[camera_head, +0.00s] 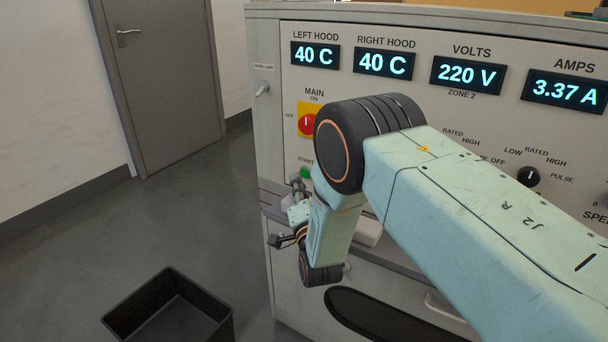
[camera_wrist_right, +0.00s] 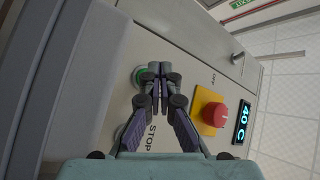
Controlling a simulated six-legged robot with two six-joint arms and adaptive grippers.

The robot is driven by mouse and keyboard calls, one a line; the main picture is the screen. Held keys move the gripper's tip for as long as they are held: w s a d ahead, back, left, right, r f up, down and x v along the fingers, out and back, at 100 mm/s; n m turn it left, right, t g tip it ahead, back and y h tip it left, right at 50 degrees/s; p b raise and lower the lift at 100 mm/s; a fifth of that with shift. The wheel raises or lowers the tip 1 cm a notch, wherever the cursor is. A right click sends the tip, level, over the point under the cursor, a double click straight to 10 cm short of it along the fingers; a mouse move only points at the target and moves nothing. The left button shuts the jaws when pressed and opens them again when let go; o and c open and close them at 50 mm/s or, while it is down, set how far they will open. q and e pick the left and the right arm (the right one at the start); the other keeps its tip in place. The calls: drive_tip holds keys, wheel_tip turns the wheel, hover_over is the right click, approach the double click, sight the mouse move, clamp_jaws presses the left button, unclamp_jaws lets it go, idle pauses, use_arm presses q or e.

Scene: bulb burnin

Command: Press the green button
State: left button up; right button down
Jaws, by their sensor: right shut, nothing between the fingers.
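The green button (camera_head: 305,172), under the label START, is on the control panel (camera_head: 290,120), partly hidden by my right arm. It also shows as a green ring in the right wrist view (camera_wrist_right: 137,76), just left of my fingertips. My right gripper (camera_head: 298,184) is shut and empty, with its fingertips close to the button in the head view. In the right wrist view the closed fingers (camera_wrist_right: 159,72) point toward the panel beside the button. I cannot tell whether they touch it. My left gripper is not in view.
A red main switch (camera_head: 307,124) on a yellow plate is above the button. Hood, volts and amps displays (camera_head: 384,63) line the panel's top. A selector knob (camera_head: 528,176) is to the right. A black bin (camera_head: 128,312) stands on the floor. A closed door (camera_head: 165,90) is behind.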

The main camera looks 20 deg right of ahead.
drive_tip(key=shift+d, duration=0.1)
drive_tip(key=shift+w+d, duration=0.2)
drive_tip(key=shift+w, duration=0.05)
drive_tip(key=shift+w+d, duration=0.25)
drive_tip(key=shift+d, duration=0.1)
idle(0.7)
drive_tip(key=shift+a, duration=0.1)
drive_tip(key=shift+s+a, duration=0.55)
drive_tip(key=shift+a, duration=0.05)
idle(0.3)
drive_tip(key=shift+s+a+p, duration=0.65)
drive_tip(key=shift+s+a, duration=0.15)
drive_tip(key=shift+a, duration=0.2)
drive_tip(key=shift+s+a+p, duration=0.6)
drive_tip(key=shift+s+a, duration=0.15)
drive_tip(key=shift+a, duration=0.2)
